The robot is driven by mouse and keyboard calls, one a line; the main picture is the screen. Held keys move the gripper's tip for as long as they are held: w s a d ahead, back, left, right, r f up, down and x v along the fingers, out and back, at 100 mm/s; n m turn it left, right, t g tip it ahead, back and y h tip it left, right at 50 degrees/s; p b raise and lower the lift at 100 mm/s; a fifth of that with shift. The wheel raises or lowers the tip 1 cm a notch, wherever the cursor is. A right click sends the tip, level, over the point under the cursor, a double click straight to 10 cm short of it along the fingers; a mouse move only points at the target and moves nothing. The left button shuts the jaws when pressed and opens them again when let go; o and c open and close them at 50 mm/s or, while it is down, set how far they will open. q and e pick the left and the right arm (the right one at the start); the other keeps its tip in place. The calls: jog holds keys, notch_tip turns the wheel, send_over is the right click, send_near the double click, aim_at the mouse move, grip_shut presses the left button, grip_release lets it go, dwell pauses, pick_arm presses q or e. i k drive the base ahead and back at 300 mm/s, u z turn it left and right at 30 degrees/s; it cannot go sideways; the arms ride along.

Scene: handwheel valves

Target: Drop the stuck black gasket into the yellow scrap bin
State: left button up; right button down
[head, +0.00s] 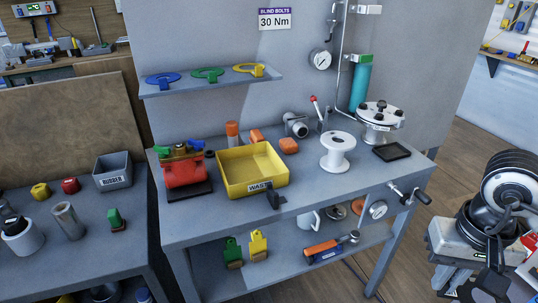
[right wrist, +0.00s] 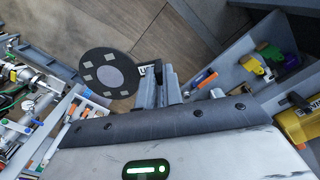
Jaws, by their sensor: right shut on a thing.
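The yellow scrap bin (head: 238,186), labelled WASTE, stands open on the grey workbench. It also shows at the right edge of the right wrist view (right wrist: 303,124). My right gripper (right wrist: 168,86) is to the right of the bench, well away from the bin, with the floor below it. Its jaws are shut on the black gasket (right wrist: 92,64), a flat dark disc with light patches and a small tab at the fingers. In the head view the gripper's hand (head: 465,250) is at the lower right, and its grip is not clear there. My left gripper is out of view.
On the bench (head: 225,222), a red valve (head: 184,170) stands left of the bin. A white spool (head: 338,150) and a bolted flange pot (head: 379,125) stand to its right. A crank handle (head: 408,192) sticks out at the bench's right end. A shelf (head: 210,87) overhangs the back.

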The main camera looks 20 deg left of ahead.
aim_at(260, 174)
jog(key=u, duration=0.2)
jog(key=k, duration=0.3)
jog(key=u, duration=1.2)
jog(key=i, duration=1)
